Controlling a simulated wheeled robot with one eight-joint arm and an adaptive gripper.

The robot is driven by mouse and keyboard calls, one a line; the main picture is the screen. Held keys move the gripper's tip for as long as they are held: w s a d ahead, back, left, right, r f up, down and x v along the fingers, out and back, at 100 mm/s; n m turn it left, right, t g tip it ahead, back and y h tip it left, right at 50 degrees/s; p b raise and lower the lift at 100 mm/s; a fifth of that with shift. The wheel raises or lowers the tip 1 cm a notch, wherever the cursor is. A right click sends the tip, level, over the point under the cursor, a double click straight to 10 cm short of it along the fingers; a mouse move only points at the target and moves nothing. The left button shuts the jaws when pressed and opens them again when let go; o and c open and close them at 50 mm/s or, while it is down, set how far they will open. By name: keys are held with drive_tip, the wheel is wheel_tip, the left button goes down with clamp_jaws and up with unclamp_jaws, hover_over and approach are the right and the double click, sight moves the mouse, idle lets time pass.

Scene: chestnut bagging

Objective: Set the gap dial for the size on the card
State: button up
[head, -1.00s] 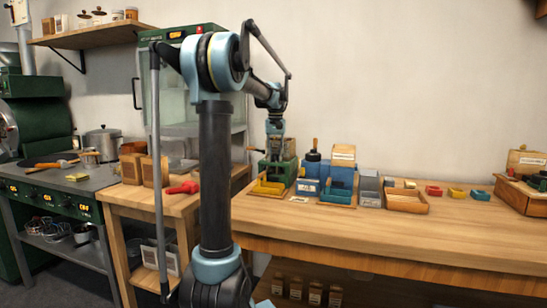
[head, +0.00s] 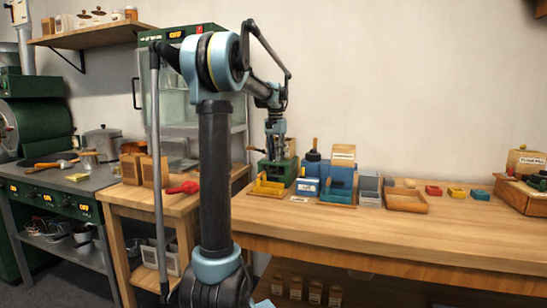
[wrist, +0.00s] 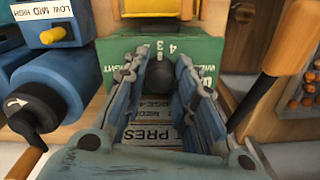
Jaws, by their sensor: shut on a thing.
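The gap dial is a dark round knob (wrist: 159,76) on the green machine (wrist: 118,50), with a white scale above it on which a 3 and a 4 can be read. My gripper (wrist: 157,70) is shut on this knob, one finger on each side. The knob's pointer is hidden. Between the fingers, a printed card or plate (wrist: 150,135) shows partial words such as "PRES" and "MED"; the fingers cover the rest. In the head view my gripper (head: 275,153) is down at the green machine (head: 290,172), behind a yellow tray.
In the wrist view, a blue unit (wrist: 65,55) with a LOW MID HIGH label and a yellow knob stands at left. A wooden handle (wrist: 288,45) and chestnuts (wrist: 300,92) are at right. In the head view, the bench (head: 460,235) is clear toward its front right.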

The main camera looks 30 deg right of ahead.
drive_tip(key=shift+w, duration=0.15)
idle(0.3)
drive_tip(key=o, duration=0.8)
drive_tip(key=shift+r, duration=0.1)
wheel_tip(320, 180, up, 12)
drive_tip(key=shift+o, duration=1.3)
wheel_tip(320, 180, up, 6)
drive_tip(key=f+n, duration=0.1)
drive_tip(key=n, duration=0.3)
wheel_tip(320, 180, down, 17)
drive_tip(key=shift+r, duration=0.15)
